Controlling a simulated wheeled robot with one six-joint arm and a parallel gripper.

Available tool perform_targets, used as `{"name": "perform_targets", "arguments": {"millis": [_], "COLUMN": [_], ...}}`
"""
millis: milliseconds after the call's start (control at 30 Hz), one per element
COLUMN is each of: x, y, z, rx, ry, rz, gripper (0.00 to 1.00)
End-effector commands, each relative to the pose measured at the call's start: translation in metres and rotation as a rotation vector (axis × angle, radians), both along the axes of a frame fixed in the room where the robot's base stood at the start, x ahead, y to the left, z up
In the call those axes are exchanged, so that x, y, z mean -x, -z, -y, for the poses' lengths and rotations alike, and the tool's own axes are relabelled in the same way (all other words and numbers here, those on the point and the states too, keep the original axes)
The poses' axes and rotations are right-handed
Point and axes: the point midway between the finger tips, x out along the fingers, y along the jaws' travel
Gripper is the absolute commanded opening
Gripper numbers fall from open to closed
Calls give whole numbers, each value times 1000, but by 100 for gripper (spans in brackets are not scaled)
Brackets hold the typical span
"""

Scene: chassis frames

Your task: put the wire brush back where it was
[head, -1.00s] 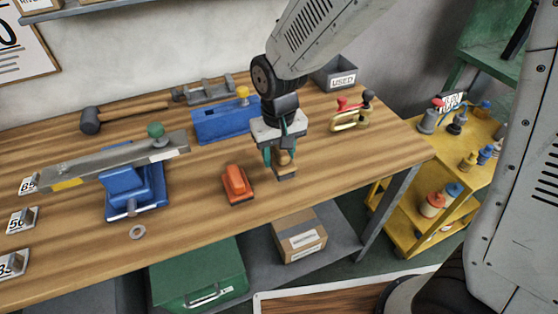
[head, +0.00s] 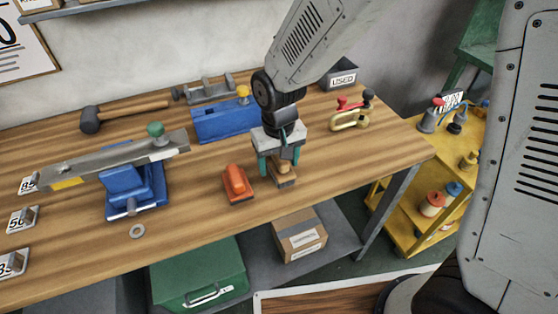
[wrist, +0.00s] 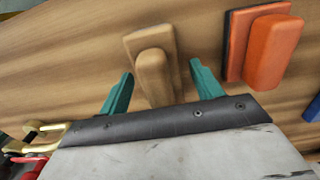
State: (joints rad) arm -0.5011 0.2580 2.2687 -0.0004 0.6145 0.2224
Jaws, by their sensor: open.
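The brush (head: 283,179) that I take for the wire brush is a tan wooden block with a raised grip. It lies on the workbench (head: 330,170) near the front edge, right of an orange block (head: 237,184). Its underside is hidden, so no bristles show. My gripper (head: 279,168) is open above it, with one green finger on each side. In the wrist view, the brush (wrist: 153,72) lies between the open fingers of my gripper (wrist: 158,85), with a gap on both sides. The orange block (wrist: 270,50) is to the right there.
A blue vise-like fixture (head: 135,190) holding a long bar stands at left. A blue block fixture (head: 225,122), a mallet (head: 92,121), a brass clamp (head: 350,119) and a grey bin marked USED (head: 340,77) stand farther back.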

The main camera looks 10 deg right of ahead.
Motion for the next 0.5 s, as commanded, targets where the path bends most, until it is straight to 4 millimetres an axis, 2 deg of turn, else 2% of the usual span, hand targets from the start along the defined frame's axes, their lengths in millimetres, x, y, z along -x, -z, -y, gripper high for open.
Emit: {"name": "perform_targets", "arguments": {"millis": [167,500], "x": [-1,-1], "y": [-25,-96], "z": [0,0], "rx": [-2,-2], "ry": [0,0], "rz": [5,5], "gripper": [65,65]}}
